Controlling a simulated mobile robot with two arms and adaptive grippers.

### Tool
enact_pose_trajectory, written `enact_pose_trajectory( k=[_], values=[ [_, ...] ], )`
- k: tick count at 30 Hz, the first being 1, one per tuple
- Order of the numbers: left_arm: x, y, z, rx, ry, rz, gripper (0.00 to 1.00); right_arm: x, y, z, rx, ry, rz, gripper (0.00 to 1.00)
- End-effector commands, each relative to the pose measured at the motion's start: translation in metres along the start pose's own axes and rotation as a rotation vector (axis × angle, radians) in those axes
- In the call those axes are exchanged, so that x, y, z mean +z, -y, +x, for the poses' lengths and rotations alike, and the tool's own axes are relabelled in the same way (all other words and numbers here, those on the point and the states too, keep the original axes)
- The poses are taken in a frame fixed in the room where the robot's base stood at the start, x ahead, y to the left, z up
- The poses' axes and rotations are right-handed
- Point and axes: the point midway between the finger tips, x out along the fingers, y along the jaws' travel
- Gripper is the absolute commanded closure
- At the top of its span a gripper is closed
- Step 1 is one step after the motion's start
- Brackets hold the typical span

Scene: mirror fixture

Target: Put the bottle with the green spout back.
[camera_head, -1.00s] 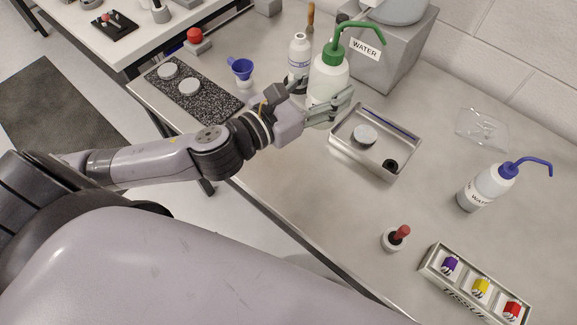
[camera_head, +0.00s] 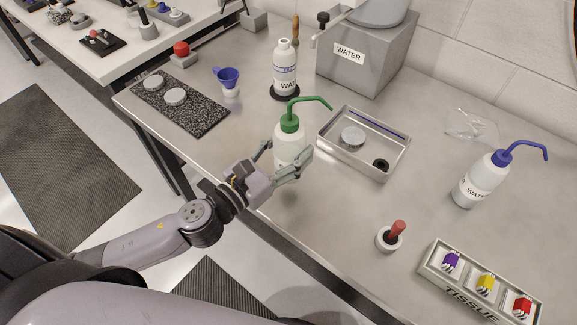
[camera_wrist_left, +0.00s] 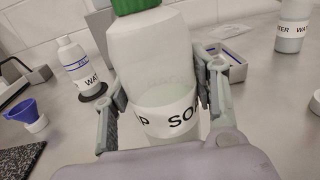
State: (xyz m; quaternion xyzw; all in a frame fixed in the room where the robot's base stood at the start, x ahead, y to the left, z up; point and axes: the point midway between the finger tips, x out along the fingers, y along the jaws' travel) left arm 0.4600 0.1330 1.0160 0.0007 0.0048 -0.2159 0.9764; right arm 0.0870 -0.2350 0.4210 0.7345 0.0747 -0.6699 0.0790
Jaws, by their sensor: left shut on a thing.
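The white bottle with the green spout (camera_head: 290,143) is upright at the left part of the bench, in front of the metal tray. Its curved spout points right. My left gripper (camera_head: 283,166) is shut on its body from the front. In the left wrist view the bottle (camera_wrist_left: 155,62) fills the middle, between the two fingers, with a label partly reading "SO". The bottle's base is hidden by the gripper, so I cannot tell whether it touches the bench. My right gripper is not in view.
A white bottle (camera_head: 285,72) stands on a dark round base behind. The metal tray (camera_head: 330,147) is close on the right, and a blue-spout bottle (camera_head: 481,180) stands farther right. A blue funnel (camera_head: 228,78) and speckled mat (camera_head: 202,118) are left. Bench is clear in front of the tray.

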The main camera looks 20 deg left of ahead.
Motion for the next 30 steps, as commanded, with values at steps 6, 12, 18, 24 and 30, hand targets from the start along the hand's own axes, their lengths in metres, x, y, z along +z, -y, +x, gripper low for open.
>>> enact_pose_trajectory(
  k=[6, 12, 18, 24, 30],
  values=[
    [-0.026, 0.0, 0.0, 0.002, -0.001, -0.001, 0.59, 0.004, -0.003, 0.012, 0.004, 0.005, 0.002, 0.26],
    [-0.047, 0.0, 0.0, 0.0, 0.001, 0.001, 0.59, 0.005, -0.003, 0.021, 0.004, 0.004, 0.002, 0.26],
    [-0.046, 0.0, 0.001, 0.0, 0.001, 0.002, 0.59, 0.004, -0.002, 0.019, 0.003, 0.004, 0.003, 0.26],
    [-0.051, 0.0, 0.001, 0.0, 0.001, 0.001, 0.59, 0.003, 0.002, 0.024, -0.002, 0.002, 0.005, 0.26],
    [-0.051, 0.0, 0.0, 0.0, 0.0, 0.001, 0.34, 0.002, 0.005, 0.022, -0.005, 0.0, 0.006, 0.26]
  ],
)
